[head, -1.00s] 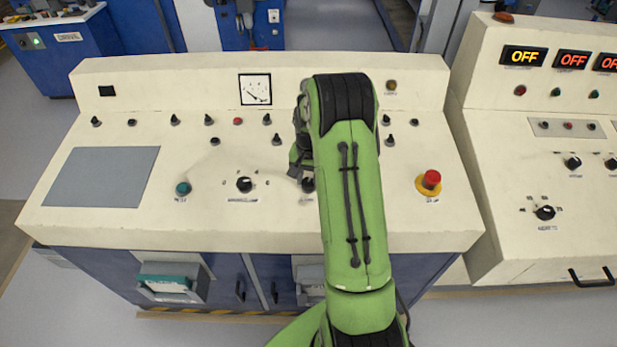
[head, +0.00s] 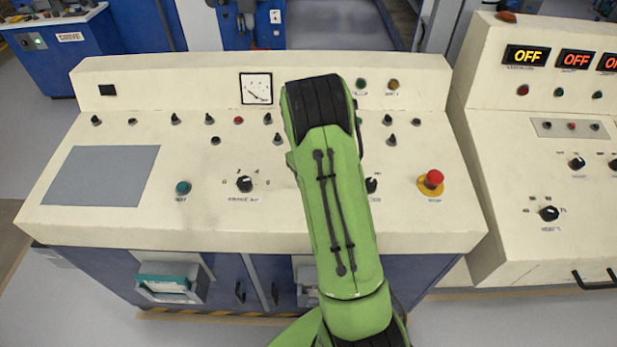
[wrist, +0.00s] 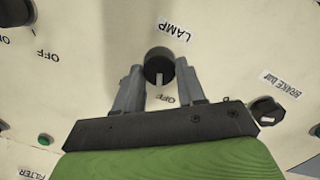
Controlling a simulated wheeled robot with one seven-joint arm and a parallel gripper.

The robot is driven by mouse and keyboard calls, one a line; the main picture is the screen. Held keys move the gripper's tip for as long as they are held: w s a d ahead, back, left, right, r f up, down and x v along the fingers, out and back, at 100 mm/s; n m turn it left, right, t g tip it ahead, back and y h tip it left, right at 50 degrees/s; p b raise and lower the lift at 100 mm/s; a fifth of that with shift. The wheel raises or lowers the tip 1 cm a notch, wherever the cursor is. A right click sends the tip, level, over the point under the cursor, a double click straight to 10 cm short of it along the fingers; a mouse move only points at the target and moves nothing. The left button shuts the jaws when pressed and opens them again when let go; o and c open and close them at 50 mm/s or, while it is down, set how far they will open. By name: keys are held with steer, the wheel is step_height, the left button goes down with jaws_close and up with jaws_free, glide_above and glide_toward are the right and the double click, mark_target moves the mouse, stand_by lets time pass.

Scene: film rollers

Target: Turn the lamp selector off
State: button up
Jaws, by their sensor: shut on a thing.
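The lamp selector (wrist: 160,63) is a round black knob with a white pointer line, on the cream panel under an upside-down LAMP label (wrist: 175,32). Its pointer faces down in the wrist view, toward the OFF mark (wrist: 166,100). My gripper (wrist: 160,72) has one grey finger on each side of the knob and is shut on it. In the head view my green arm (head: 335,200) covers the lamp selector and the gripper.
Another black selector (head: 371,185) stands just right of my arm, and a brake selector (head: 244,184) stands to the left. A red stop button (head: 433,179) is farther right. Small toggles line the back; a grey plate (head: 100,190) lies at left.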

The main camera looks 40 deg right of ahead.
steer(key=shift+n, duration=0.8)
steer(key=o, duration=1.1)
steer(key=shift+c, duration=0.2)
step_height(320, 180, up, 16)
steer(key=a+p, duration=0.1)
steer(key=p, duration=0.1)
steer(key=shift+f, duration=0.15)
steer(key=shift+w+a, duration=0.1)
